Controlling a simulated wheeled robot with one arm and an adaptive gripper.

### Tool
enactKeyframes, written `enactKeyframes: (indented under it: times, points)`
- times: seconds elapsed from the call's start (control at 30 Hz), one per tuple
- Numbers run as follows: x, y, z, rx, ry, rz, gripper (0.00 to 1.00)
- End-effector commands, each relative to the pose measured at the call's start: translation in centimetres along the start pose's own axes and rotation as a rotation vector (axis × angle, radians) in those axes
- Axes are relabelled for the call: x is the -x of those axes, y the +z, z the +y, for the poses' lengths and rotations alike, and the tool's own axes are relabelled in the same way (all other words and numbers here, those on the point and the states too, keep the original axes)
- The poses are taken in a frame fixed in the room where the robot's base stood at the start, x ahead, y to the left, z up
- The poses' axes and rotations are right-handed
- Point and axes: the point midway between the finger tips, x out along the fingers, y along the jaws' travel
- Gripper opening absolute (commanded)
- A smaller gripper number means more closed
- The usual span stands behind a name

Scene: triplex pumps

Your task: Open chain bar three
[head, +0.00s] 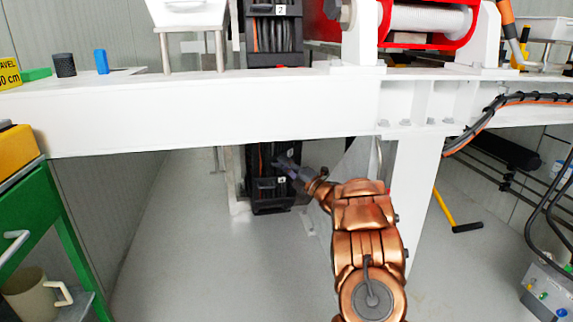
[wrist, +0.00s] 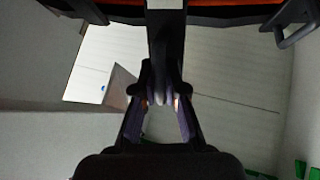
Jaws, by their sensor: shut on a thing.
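A tall black rack (head: 272,195) with chains or cables inside stands behind the white beam, and its lower part shows under the beam. A small white label (head: 282,180) is on this lower part, but its number is too small to read surely. The fingers partly hide the bar's end.
The white beam (head: 210,108) crosses above my arm, and its white leg (head: 411,190) stands close to the right. A green cart (head: 45,200) is at the left. A yellow-handled tool (head: 445,208) and a cable bundle (head: 490,110) are right. The floor left of the rack is clear.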

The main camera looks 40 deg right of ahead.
Motion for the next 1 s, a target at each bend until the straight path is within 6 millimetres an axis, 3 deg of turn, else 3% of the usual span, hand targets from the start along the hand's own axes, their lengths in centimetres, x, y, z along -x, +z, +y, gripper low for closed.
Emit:
enactKeyframes:
  times: [0.13, 0.17, 0.4, 0.77, 1.0]
  points:
    - [0.1, 0.1, -0.1, 0.0, -0.001, -0.003, 0.0]
    - [0.1, 0.1, -0.1, 0.0, -0.001, -0.003, 0.14]
    - [0.1, 0.1, 0.0, 0.001, 0.0, -0.002, 0.37]
    - [-0.1, 0.1, 0.5, 0.003, 0.001, -0.001, 0.37]
    - [-1.2, 0.5, 4.2, 0.009, 0.007, 0.0, 0.37]
